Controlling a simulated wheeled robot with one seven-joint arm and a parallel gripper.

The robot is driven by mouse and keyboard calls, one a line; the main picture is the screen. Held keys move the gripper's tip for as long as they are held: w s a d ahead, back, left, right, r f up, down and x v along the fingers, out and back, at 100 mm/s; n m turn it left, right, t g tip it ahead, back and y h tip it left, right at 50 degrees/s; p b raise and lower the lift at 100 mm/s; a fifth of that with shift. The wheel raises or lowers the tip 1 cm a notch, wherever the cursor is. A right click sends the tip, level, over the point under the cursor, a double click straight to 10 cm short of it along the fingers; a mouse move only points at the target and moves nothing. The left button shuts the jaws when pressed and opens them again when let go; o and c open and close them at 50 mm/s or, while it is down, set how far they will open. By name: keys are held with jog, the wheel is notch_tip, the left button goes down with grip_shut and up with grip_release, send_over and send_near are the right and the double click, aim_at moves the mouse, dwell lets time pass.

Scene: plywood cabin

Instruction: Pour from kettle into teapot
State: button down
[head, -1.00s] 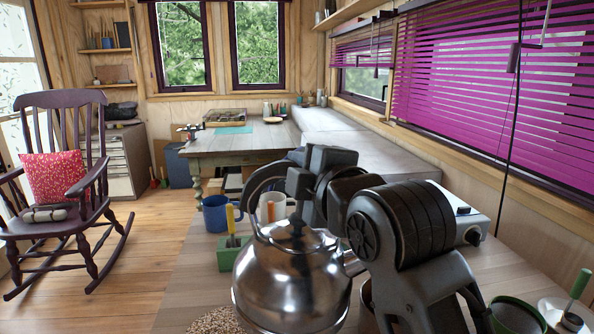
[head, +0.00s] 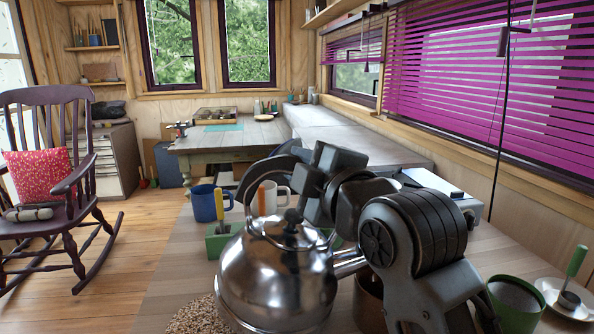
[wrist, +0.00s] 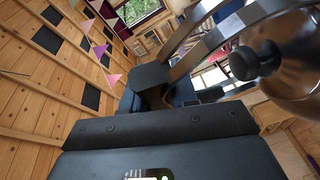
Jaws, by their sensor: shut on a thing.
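The shiny metal kettle (head: 272,282) is at the front centre of the head view, over the near table, its lid leaning slightly to the right. Its spout (head: 350,264) points right, toward my arm. My gripper (head: 290,165) is shut on the kettle's arched handle, above and behind the lid. In the wrist view, the handle bars run from the dark finger (wrist: 152,80) to the kettle body (wrist: 295,75) and its black knob. A brown vessel (head: 368,300) stands right of the kettle, mostly hidden by my arm; I cannot tell whether it is the teapot.
A blue mug (head: 203,204), a white mug (head: 270,199) and a green box (head: 220,240) stand behind the kettle. A speckled round mat (head: 196,318) lies at the front left. A green-rimmed cup (head: 516,303) and a white saucer (head: 583,304) are at the right.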

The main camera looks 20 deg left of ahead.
jog(key=shift+w+d+r+m+t+y+b, duration=0.25)
jog(key=shift+d+r+m+b, duration=0.15)
jog(key=shift+d+r, duration=0.25)
jog(key=shift+w+d+r+m+t+y+b, duration=0.15)
jog(key=shift+d+r+m+t+b, duration=0.15)
jog(key=shift+d+r+m, duration=0.3)
jog(key=shift+s+a+f, duration=0.1)
jog(key=shift+a+f, duration=0.1)
jog(key=shift+f, duration=0.1)
jog(key=shift+s+a+f+n+g, duration=0.15)
jog(key=shift+a+n+g, duration=0.1)
jog(key=shift+n, duration=0.15)
jog(key=shift+w+d+r+m+t+y+b, duration=0.1)
jog(key=shift+w+d+r+m+t+b, duration=0.25)
jog(key=shift+d, duration=0.3)
jog(key=shift+w+d+r+m+t+y+b, duration=0.1)
jog(key=shift+d+r+m+b, duration=0.25)
jog(key=shift+d+m, duration=0.25)
jog(key=shift+w+d+r+m+t+y+b, duration=0.15)
jog(key=shift+d+r+m+t+b, duration=0.1)
jog(key=shift+d+m+b, duration=0.3)
dwell(4.2)
